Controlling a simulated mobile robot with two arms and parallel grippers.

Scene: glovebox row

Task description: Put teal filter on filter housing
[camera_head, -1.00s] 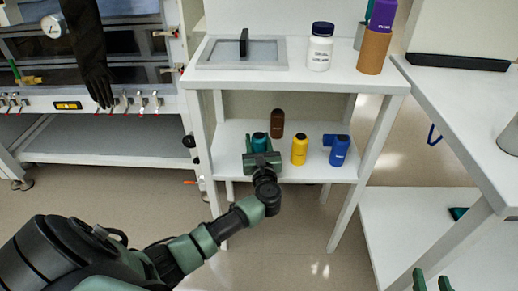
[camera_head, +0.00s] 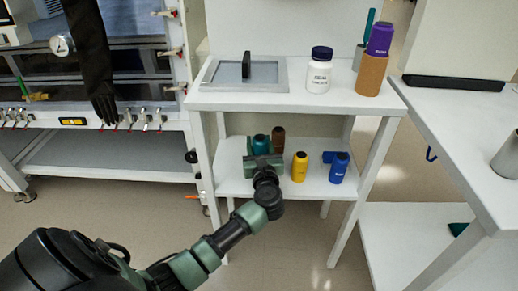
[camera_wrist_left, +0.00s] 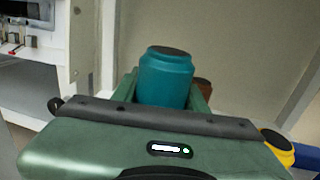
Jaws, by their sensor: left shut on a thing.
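The teal filter (camera_head: 261,144) is a rounded teal cylinder with a dark top. My left gripper (camera_head: 263,161) is shut on it over the left part of the lower shelf. The left wrist view shows the teal filter (camera_wrist_left: 166,78) upright between the fingers of the left gripper (camera_wrist_left: 165,92). Its lower part is hidden by the gripper, so I cannot tell the gap to the shelf. I cannot identify the filter housing for certain; a plain grey cylinder (camera_head: 508,157) stands on the right table. My right gripper is out of view.
The lower shelf (camera_head: 233,178) also holds brown (camera_head: 278,139), yellow (camera_head: 300,167) and blue (camera_head: 339,168) containers. Above are a grey plate (camera_head: 215,76), white bottle (camera_head: 319,72) and tan cup (camera_head: 370,75) with a purple item (camera_head: 380,39). Shelf legs and upper board flank my arm.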

